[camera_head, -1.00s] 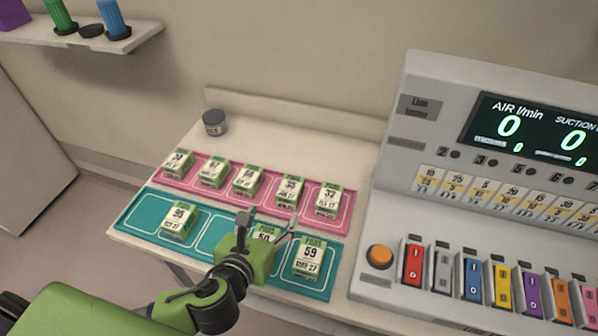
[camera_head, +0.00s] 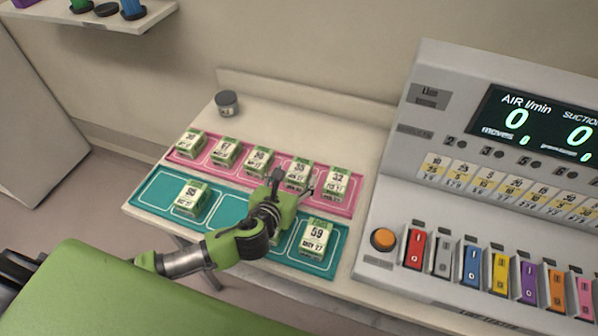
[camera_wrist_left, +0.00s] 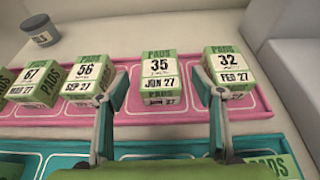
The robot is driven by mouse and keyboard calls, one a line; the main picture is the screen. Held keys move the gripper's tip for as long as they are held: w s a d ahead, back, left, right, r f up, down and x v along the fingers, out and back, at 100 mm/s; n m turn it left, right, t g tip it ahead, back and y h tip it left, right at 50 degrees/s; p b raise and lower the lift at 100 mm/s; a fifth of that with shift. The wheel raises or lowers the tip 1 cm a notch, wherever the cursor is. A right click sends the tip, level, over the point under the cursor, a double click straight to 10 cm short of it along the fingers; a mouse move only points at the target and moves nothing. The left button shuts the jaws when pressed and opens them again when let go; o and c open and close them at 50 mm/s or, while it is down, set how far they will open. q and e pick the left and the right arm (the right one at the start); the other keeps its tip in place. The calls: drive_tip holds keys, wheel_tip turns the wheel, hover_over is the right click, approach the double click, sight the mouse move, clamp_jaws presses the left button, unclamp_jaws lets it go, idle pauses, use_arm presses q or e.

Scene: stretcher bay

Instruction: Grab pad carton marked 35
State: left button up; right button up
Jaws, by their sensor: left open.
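The pad carton marked 35 (camera_head: 299,172) is a small green and white box on the pink mat (camera_head: 346,209), second from the right in its row. In the left wrist view, the 35 carton (camera_wrist_left: 163,68) stands upright with its label facing me. My left gripper (camera_head: 294,187) is open in front of it and partly covers its lower part in the head view. In the left wrist view, the two fingers (camera_wrist_left: 161,98) stand apart to the left and right of the carton, nearer to me. No grip on it shows. My right gripper is not in view.
The carton marked 32 (camera_wrist_left: 230,64) stands right of it and the carton marked 56 (camera_wrist_left: 88,74) left. The teal mat (camera_head: 232,207) in front holds more cartons, including one marked 59 (camera_head: 315,238). A control console (camera_head: 395,200) stands at right, a dark jar (camera_head: 227,103) behind.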

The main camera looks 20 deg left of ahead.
sight(299, 174)
use_arm(q)
drive_tip(key=shift+x, duration=1.45)
drive_tip(key=shift+s, duration=0.15)
drive_tip(key=shift+c, duration=0.7)
drive_tip(key=c, duration=1.2)
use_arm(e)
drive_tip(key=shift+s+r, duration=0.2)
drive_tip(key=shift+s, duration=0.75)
